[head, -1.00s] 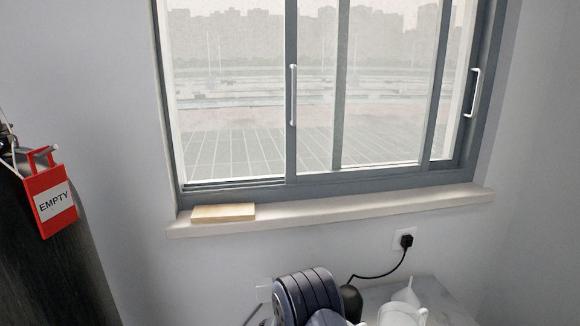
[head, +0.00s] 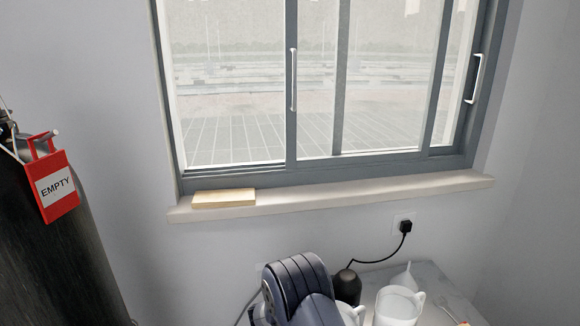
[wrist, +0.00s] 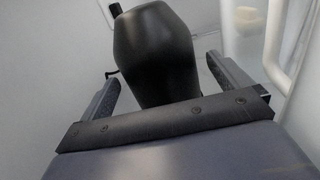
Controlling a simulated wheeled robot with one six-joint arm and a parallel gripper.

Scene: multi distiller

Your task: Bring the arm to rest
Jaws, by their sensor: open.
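My arm (head: 300,285) rises at the bottom of the head view, over the near part of the table. My gripper (wrist: 163,72) shows in the wrist view with its two fingers spread apart. A smooth black rounded body (wrist: 155,50) stands between and beyond the fingers, with visible gaps on both sides. It looks like the black corded device (head: 346,286) beside my arm in the head view. The fingertips do not show in the head view, and I cannot tell how far they are from the device.
White mugs (head: 398,306) and a white funnel (head: 406,277) stand on the table (head: 440,281) right of my arm. A black plug (head: 405,226) and cord run from the wall. A wooden block (head: 223,198) lies on the windowsill (head: 330,198). A cylinder tagged EMPTY (head: 57,186) stands left.

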